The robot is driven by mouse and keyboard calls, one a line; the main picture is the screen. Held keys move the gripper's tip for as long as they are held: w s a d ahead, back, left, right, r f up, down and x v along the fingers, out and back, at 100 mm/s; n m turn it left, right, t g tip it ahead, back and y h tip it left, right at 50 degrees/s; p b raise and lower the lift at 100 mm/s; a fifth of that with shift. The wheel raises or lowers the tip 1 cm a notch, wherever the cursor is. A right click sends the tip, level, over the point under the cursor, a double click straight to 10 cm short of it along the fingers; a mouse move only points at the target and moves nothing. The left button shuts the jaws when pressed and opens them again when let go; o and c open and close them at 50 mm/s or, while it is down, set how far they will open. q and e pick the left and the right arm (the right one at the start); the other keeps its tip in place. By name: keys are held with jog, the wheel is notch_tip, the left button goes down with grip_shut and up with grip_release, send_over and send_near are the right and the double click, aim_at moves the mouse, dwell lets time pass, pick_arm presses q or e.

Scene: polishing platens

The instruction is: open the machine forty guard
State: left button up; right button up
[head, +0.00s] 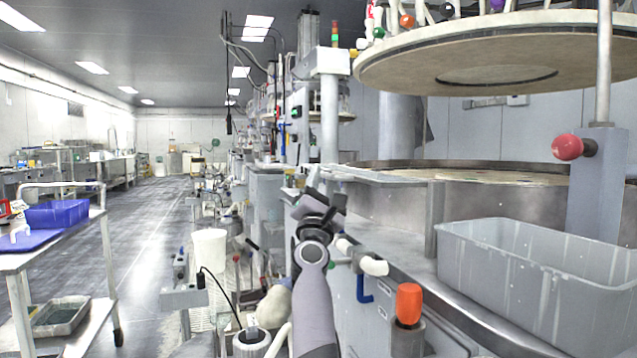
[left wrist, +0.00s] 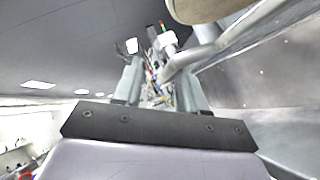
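The machine on the right has a large round upper platen (head: 480,55) raised above a round metal basin (head: 385,205). A red ball knob (head: 568,147) sits on a grey post at its right. No number or label is readable, and I cannot tell which part is the guard; a flat grey panel (head: 375,175) lies at the basin's left rim. My left gripper (head: 318,203) is in front of the machine's left side, apart from the knob. My right gripper is not in view.
A grey plastic bin (head: 540,285) stands on the machine's front ledge. An orange-capped button (head: 409,303) rises below it. A white bucket (head: 209,255) and other equipment stand left of my arm. A cart with a blue crate (head: 62,214) is far left; the aisle (head: 150,230) between is clear.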

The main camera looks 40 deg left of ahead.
pick_arm(q)
jog(key=shift+s+d+f, duration=0.1)
jog(key=shift+s+f, duration=0.05)
jog(key=shift+s, duration=0.1)
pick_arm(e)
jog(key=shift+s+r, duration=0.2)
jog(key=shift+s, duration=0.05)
pick_arm(q)
jog(key=shift+d+f, duration=0.1)
jog(key=shift+s+d+f+b, duration=0.2)
jog(key=shift+s+d+f, duration=0.3)
jog(key=shift+f, duration=0.2)
jog(key=shift+s+d+f+b, duration=0.2)
jog(key=shift+s+d+f, duration=0.15)
jog(key=shift+d+f, duration=0.25)
jog(key=shift+s+d+f+b, duration=0.2)
jog(key=shift+s+d+f, duration=0.3)
jog(key=shift+f, duration=0.25)
jog(key=shift+v, duration=1.1)
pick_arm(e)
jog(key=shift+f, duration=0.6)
pick_arm(q)
jog(key=shift+w+d, duration=0.15)
jog(key=shift+w, duration=0.05)
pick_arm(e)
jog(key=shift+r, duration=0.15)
pick_arm(q)
jog(key=shift+f, duration=0.1)
jog(key=shift+c, duration=0.4)
